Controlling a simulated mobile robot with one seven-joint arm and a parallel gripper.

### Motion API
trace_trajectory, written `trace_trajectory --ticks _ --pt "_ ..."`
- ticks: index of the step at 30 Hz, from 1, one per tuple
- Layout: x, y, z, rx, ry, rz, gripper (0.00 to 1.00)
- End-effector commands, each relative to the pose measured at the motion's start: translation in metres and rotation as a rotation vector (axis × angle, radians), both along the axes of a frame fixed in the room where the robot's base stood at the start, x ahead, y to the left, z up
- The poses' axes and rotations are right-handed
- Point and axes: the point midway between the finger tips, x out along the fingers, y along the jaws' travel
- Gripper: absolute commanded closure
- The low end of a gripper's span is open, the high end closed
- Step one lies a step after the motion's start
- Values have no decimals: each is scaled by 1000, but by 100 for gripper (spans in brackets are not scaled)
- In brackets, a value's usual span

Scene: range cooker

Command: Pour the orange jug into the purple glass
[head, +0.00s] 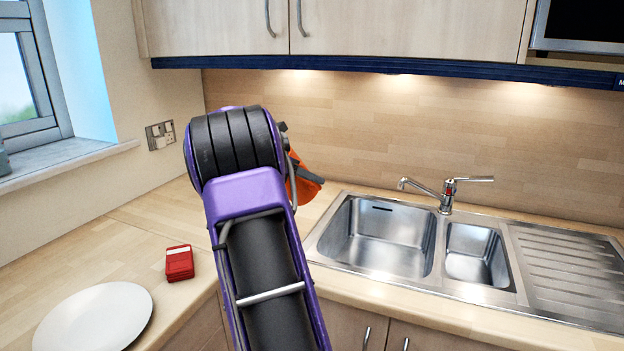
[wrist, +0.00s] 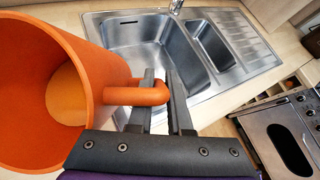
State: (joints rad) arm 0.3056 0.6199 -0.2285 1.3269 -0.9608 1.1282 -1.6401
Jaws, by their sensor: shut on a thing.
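The orange jug (wrist: 35,90) fills the left of the wrist view, its open mouth towards the camera. Its handle (wrist: 150,96) lies between the fingers of my gripper (wrist: 160,80), which is shut on it. A lighter round patch shows inside the jug; I cannot tell whether it is the bottom or contents. In the head view the jug (head: 309,184) is mostly hidden behind my purple arm, with only a tilted orange part showing above the counter left of the sink. My gripper (head: 298,170) is also largely hidden there. The purple glass is not visible in either view.
A steel double sink (head: 375,237) with a tap (head: 447,193) and drainer (head: 570,262) lies to the right. A red box (head: 179,263) and a white plate (head: 95,318) sit on the left counter. Wall cupboards (head: 400,28) hang above. A steel cooker (wrist: 285,135) shows in the wrist view.

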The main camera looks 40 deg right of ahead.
Motion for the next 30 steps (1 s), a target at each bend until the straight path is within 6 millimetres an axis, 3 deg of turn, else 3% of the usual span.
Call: trace_trajectory --ticks 14,30 --pt "0 0 1 -9 -4 -5 100" --pt "-1 -2 5 -155 -38 -111 100"
